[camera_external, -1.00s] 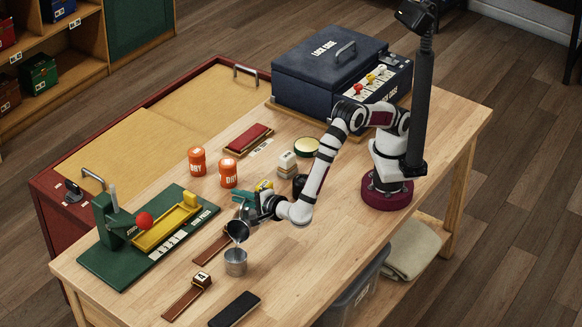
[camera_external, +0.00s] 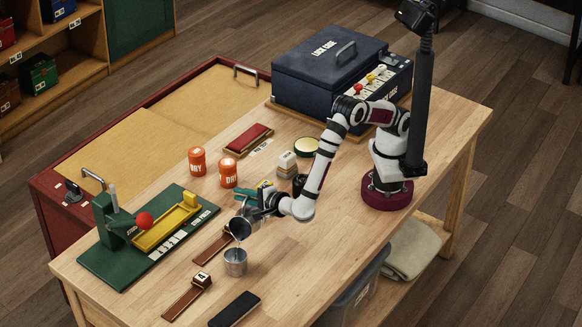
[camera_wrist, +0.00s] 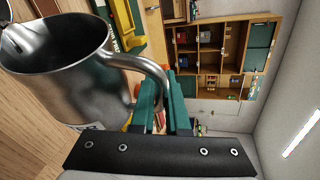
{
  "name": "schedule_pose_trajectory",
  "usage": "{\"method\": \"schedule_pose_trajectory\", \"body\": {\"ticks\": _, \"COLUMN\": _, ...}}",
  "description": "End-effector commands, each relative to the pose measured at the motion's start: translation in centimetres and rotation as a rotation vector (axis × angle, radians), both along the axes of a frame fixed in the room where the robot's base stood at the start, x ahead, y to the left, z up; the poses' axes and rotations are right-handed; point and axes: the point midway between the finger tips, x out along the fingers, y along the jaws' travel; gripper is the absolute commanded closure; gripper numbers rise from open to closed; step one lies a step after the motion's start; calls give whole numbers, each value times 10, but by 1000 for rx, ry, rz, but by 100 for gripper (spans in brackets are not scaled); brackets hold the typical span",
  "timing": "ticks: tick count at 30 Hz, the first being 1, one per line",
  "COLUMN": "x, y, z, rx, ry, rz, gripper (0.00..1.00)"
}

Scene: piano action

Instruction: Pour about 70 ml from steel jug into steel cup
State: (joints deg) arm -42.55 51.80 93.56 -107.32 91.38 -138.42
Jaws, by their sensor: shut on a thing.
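The steel jug (camera_external: 240,229) is tilted above the steel cup (camera_external: 235,262), with its mouth toward the cup. A thin stream appears to run between them, but it is too small to be sure. The cup stands upright on the wooden table. My gripper (camera_external: 262,206) is shut on the jug's handle. In the wrist view the jug (camera_wrist: 70,70) fills the left, and its handle lies between the green fingers of my gripper (camera_wrist: 168,100). The cup is not clearly seen in the wrist view, and the liquid level inside it is hidden.
A brown strap with a numbered block (camera_external: 190,294) and a black bar (camera_external: 234,309) lie near the cup. A green stand with a yellow tray (camera_external: 166,228) is to the left. Orange jars (camera_external: 197,160) stand behind. The table's right front is clear.

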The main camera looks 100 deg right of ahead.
Motion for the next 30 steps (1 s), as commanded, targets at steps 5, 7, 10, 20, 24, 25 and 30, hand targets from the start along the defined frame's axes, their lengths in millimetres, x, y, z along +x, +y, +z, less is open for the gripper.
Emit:
{"method": "schedule_pose_trajectory", "body": {"ticks": 5, "x": -4, "y": -7, "z": -10, "rx": 91, "ry": -49, "rz": 3, "gripper": 100}}
{"method": "schedule_pose_trajectory", "body": {"ticks": 7, "x": -7, "y": -13, "z": -19, "rx": 167, "ry": -88, "rz": 5, "gripper": 100}}
{"method": "schedule_pose_trajectory", "body": {"ticks": 10, "x": -11, "y": -19, "z": -33, "rx": 271, "ry": -143, "rz": 6, "gripper": 100}}
{"method": "schedule_pose_trajectory", "body": {"ticks": 20, "x": -13, "y": -23, "z": -50, "rx": 402, "ry": -216, "rz": 8, "gripper": 100}}
{"method": "schedule_pose_trajectory", "body": {"ticks": 24, "x": -13, "y": -23, "z": -49, "rx": 402, "ry": -216, "rz": 8, "gripper": 100}}
{"method": "schedule_pose_trajectory", "body": {"ticks": 25, "x": -13, "y": -23, "z": -49, "rx": 402, "ry": -216, "rz": 8, "gripper": 100}}
{"method": "schedule_pose_trajectory", "body": {"ticks": 30, "x": -13, "y": -23, "z": -49, "rx": 401, "ry": -216, "rz": 8, "gripper": 100}}
